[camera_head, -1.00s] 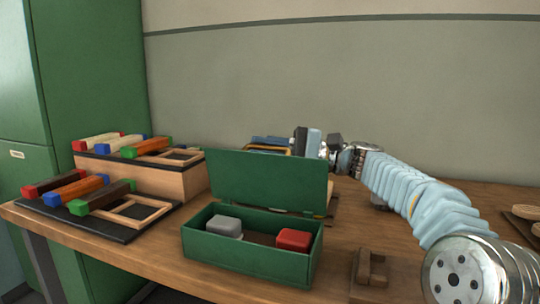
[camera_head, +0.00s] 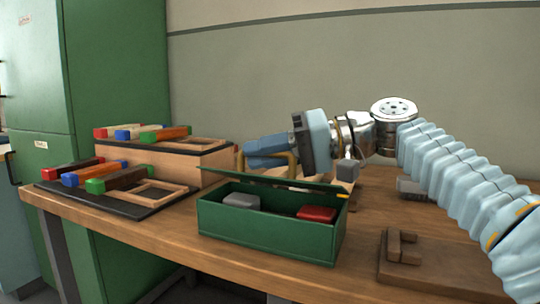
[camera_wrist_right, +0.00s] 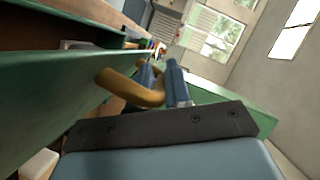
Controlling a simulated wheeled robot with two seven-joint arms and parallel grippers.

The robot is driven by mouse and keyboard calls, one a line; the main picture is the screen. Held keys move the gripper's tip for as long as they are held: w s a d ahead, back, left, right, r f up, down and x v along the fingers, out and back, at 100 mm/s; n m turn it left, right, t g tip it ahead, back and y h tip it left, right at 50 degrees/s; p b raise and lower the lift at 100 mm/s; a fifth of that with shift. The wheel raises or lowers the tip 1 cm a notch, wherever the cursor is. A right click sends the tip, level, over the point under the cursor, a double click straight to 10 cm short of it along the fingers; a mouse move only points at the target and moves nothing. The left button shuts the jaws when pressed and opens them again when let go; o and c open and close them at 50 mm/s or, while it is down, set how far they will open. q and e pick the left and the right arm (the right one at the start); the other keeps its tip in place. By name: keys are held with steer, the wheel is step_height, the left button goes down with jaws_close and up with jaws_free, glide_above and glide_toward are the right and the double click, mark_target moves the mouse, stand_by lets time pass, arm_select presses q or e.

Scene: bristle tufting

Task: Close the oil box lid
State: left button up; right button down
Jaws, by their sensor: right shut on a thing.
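The green oil box (camera_head: 270,233) stands near the table's front edge, with a grey block (camera_head: 241,201) and a red block (camera_head: 317,213) inside. Its green lid (camera_head: 270,181) shows almost edge-on above the back of the box, tilted and partly open. A yellow-brown loop handle (camera_head: 292,163) stands on the lid's outer side; it also shows in the right wrist view (camera_wrist_right: 128,88). My right gripper (camera_head: 268,150) is behind and above the lid, with its blue fingers shut on the handle. In the right wrist view the fingers (camera_wrist_right: 162,82) are at the loop. My left gripper is out of view.
A black board (camera_head: 110,203) and a wooden stand (camera_head: 185,160) with coloured-ended brushes and wooden frames are at the left. A brown wooden fixture (camera_head: 425,262) sits right of the box. Green cabinets stand behind at left. A wall closes the back.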

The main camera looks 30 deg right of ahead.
steer(key=f+n+b, duration=0.1)
steer(key=s+a+f+n+h+b, duration=0.1)
steer(key=shift+a+f, duration=0.1)
steer(key=shift+f, duration=0.2)
steer(key=shift+s+a+f+n+t+h+b, duration=0.2)
steer(key=shift+f+n+h+b, duration=0.2)
steer(key=shift+f+b, duration=0.15)
steer(key=shift+s+a+f+n+t+h+b, duration=0.15)
steer(key=shift+f+n+h+b, duration=0.2)
steer(key=shift+f+b, duration=0.2)
steer(key=c, duration=1.4)
jaws_free()
